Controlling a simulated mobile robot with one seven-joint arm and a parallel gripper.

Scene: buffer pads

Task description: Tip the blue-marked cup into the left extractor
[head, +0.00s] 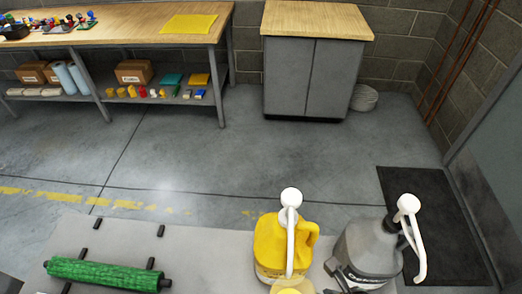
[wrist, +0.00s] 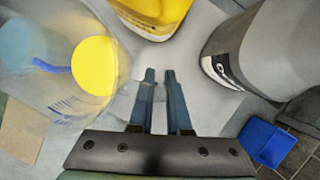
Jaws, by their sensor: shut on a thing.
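In the wrist view a large clear cup (wrist: 30,85) fills the left side, with a blue streak and small blue print on it. A yellow round patch (wrist: 95,65) shows at it; I cannot tell whether this is inside the cup or behind it. My gripper (wrist: 160,75) has its two fingers close together, shut on a clear part that joins the cup's right side, probably its handle. The cup's tilt and most of its contents are unclear. I cannot make out any extractor in either view.
A yellow jug (head: 270,245) and a grey jug (head: 365,250), both with white pumps, stand on the pale table (head: 215,250). A green roller (head: 105,274) lies at left. A blue box-like thing (wrist: 266,142) shows at lower right. A workbench and a cabinet (head: 313,75) stand behind.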

